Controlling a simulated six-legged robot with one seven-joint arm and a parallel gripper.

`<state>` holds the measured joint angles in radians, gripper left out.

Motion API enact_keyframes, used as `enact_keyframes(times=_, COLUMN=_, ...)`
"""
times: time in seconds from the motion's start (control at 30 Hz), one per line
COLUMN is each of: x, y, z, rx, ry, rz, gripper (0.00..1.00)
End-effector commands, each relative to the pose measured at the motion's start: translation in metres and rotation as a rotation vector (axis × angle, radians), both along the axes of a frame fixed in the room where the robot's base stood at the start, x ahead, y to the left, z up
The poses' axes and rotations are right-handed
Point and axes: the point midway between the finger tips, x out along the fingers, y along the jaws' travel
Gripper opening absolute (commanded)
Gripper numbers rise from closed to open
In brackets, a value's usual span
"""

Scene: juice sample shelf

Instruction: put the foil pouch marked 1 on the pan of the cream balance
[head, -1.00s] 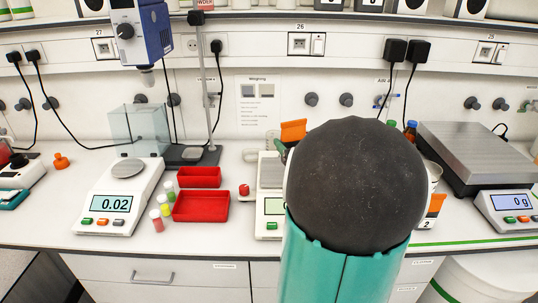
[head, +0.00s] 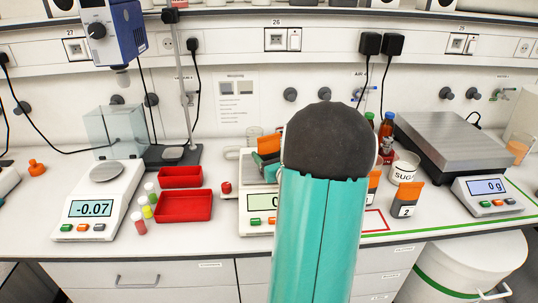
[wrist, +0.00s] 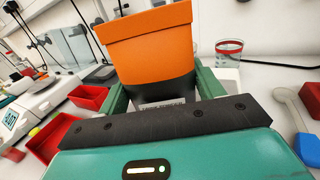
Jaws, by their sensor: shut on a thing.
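My gripper (wrist: 163,92) is shut on an upright foil pouch (wrist: 150,40) with an orange top and dark lower part; its mark cannot be read. In the head view the held pouch (head: 268,145) shows left of my dark arm joint, above the back part of the cream balance (head: 257,222). My arm hides most of that balance and its pan, so I cannot tell whether the pouch touches it. Another orange and dark pouch (head: 406,200), marked 2, stands right of my arm, and a further orange one (head: 373,183) is partly hidden.
A white balance (head: 97,205) reading -0.07 stands left, beside red trays (head: 183,206) and small capped vials (head: 146,207). A sugar pot (head: 403,168), bottles (head: 387,128) and a large steel-topped scale (head: 450,140) are right. A glass beaker (wrist: 228,50) stands beyond the gripper.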

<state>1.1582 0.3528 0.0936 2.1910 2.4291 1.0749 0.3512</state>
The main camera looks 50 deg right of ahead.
Motion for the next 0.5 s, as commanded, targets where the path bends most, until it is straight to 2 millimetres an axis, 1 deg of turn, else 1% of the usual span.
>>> enact_keyframes(times=0.07, x=0.0005, y=0.0003, z=-0.0022, rx=0.000, ry=-0.001, rz=0.001, gripper=0.37)
enact_keyframes(times=0.1, x=0.0004, y=0.0004, z=-0.0023, rx=0.000, ry=0.000, rz=0.001, gripper=0.73)
enact_keyframes(times=0.17, x=0.0003, y=0.0003, z=-0.0022, rx=0.000, ry=0.000, rz=0.001, gripper=0.84)
enact_keyframes(times=0.2, x=0.0003, y=0.0003, z=-0.0022, rx=0.000, ry=0.000, rz=0.001, gripper=0.89)
enact_keyframes(times=0.5, x=0.0000, y=0.0001, z=-0.0005, rx=0.000, ry=0.000, rz=0.000, gripper=0.89)
